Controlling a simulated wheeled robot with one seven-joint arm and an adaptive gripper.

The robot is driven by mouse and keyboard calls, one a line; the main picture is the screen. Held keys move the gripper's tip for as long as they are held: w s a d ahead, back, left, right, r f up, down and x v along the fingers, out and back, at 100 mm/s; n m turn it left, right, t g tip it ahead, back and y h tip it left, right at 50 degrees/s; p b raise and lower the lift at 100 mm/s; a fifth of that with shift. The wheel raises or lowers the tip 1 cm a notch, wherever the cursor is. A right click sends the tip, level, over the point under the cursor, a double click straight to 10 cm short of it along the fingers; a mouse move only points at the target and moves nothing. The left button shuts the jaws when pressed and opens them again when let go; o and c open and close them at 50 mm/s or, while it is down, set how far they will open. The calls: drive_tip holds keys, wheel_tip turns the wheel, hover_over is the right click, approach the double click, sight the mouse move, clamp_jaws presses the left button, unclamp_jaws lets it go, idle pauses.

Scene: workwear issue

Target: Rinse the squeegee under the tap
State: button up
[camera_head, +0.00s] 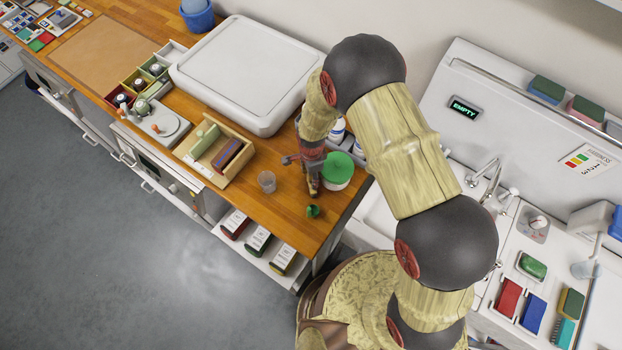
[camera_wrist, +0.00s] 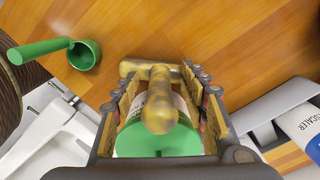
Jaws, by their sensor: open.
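A brass-coloured T-shaped tool (camera_wrist: 158,100), which looks like the squeegee, shows in the wrist view between the two fingers of my gripper (camera_wrist: 160,110). The fingers stand apart on either side of it, and I cannot tell whether they touch it. Its crossbar lies towards the wooden top. In the head view my gripper (camera_head: 313,184) is low over the right end of the wooden counter (camera_head: 285,215), where I cannot clearly make out the tool. The tap (camera_head: 488,176) stands over the sink to the right, and my arm hides much of the basin.
A green-lidded tub (camera_head: 338,168) stands close beside my gripper. A green scoop (camera_head: 313,211) and a clear cup (camera_head: 267,181) are nearby. White bottles (camera_head: 337,130) stand behind. A wooden divided box (camera_head: 232,150) lies left. Coloured pads (camera_head: 510,297) lie right of the sink.

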drive_tip(key=shift+c, duration=0.7)
clamp_jaws()
